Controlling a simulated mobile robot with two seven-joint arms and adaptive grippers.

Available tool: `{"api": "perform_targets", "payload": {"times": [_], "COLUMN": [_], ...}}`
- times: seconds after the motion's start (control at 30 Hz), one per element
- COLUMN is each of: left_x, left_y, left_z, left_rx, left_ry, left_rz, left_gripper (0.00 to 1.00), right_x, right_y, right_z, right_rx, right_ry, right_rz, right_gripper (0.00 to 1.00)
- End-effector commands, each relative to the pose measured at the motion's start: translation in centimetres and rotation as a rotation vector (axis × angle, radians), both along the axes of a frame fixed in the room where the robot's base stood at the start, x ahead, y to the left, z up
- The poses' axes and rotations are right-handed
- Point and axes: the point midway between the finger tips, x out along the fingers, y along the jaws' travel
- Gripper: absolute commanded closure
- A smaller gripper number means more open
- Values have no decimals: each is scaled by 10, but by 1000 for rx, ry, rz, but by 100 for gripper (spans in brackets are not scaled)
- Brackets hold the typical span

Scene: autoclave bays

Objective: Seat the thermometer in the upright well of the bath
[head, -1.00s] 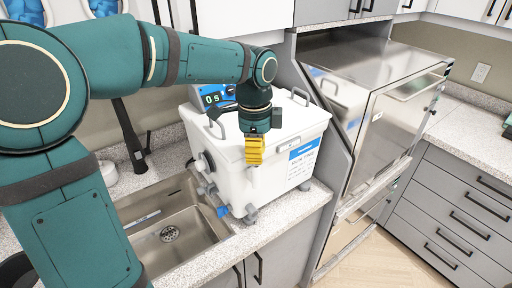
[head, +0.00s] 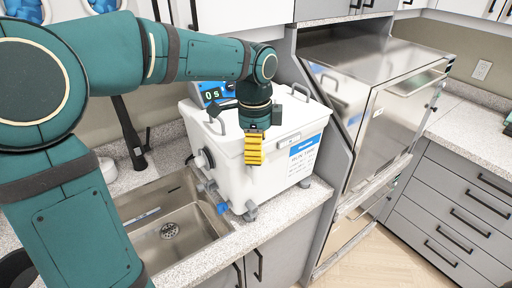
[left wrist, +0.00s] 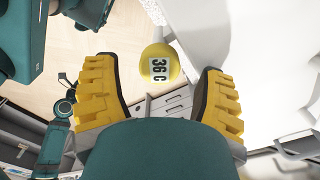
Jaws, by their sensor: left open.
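The bath is a white lidded tank (head: 265,155) on the counter beside the sink. Its pale side fills the right of the left wrist view (left wrist: 275,60). My left gripper (head: 254,150) hangs in front of the bath's near side, fingers down. In the left wrist view its two yellow ribbed fingers (left wrist: 160,85) are apart. A round yellow head marked "36 C" (left wrist: 161,67), apparently the thermometer, shows between them with space on both sides. I cannot make out its stem, and it does not show in the head view. The upright well cannot be made out.
A steel sink (head: 150,245) lies left of the bath. A blue control box with a display (head: 212,94) is behind it. A large steel autoclave (head: 385,115) stands to the right. A teal arm part of mine (left wrist: 60,140) shows at lower left in the wrist view.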

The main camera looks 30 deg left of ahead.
Motion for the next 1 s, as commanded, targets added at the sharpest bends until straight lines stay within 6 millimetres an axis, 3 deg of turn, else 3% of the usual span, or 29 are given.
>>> {"api": "perform_targets", "payload": {"times": [0.4, 0.6, 1.0], "left_x": [0, 0, -1], "left_y": [1, 2, 2], "left_z": [78, 105, 115], "left_rx": [0, 0, 0], "left_ry": [-4, -1, 1], "left_rz": [0, 0, -1], "left_gripper": [29, 29, 29], "right_x": [0, 0, 0], "right_y": [0, 0, 0], "right_z": [0, 0, 0], "right_rx": [0, 0, 0], "right_ry": [0, 0, 0], "right_rz": [0, 0, 0], "right_gripper": [53, 53, 53]}}
